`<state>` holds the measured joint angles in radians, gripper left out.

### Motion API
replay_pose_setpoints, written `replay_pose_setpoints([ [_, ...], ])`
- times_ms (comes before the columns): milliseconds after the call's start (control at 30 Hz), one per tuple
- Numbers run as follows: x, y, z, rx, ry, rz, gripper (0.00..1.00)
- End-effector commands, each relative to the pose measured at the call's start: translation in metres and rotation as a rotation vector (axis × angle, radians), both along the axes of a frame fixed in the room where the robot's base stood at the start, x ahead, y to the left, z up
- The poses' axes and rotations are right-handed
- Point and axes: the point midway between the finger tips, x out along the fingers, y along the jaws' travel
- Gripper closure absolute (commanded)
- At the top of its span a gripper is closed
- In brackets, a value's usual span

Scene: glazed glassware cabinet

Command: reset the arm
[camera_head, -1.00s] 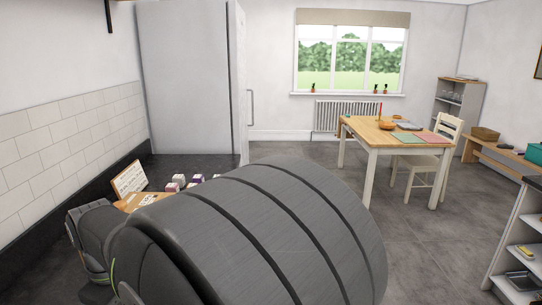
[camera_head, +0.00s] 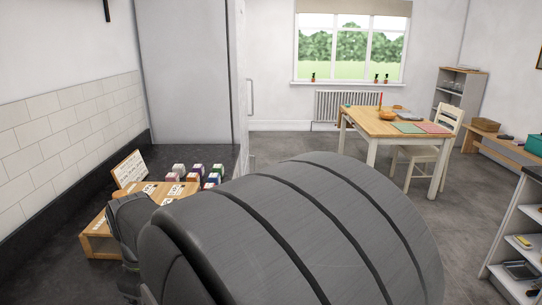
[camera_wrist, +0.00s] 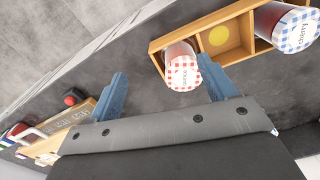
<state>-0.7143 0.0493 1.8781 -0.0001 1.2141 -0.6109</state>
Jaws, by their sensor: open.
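My gripper (camera_wrist: 160,68) is open in the wrist view, its two blue fingers spread apart. Nothing is gripped between them. A jar with a red-checked lid (camera_wrist: 183,73) appears beside the tip of the right finger; I cannot tell whether they touch. My large grey arm link fills the lower middle of the head view and hides the gripper there.
In the wrist view, a wooden crate (camera_wrist: 202,19) has a compartment with a yellow disc and a blue-checked-lid jar (camera_wrist: 297,28). A red button (camera_wrist: 74,97) is at left. The head view shows a wooden stand (camera_head: 101,247), small boxes (camera_head: 197,170) and a dining table (camera_head: 372,128).

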Motion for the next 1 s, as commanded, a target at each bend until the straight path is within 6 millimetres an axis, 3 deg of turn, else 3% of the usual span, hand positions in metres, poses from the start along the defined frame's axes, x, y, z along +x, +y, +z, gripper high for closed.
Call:
replay_pose_setpoints([
  [433, 0.017, -0.059, 0.037, 0.001, -0.002, -0.004, 0.23],
  [1000, -0.007, 0.021, 0.034, -0.001, 0.001, 0.160, 0.23],
])
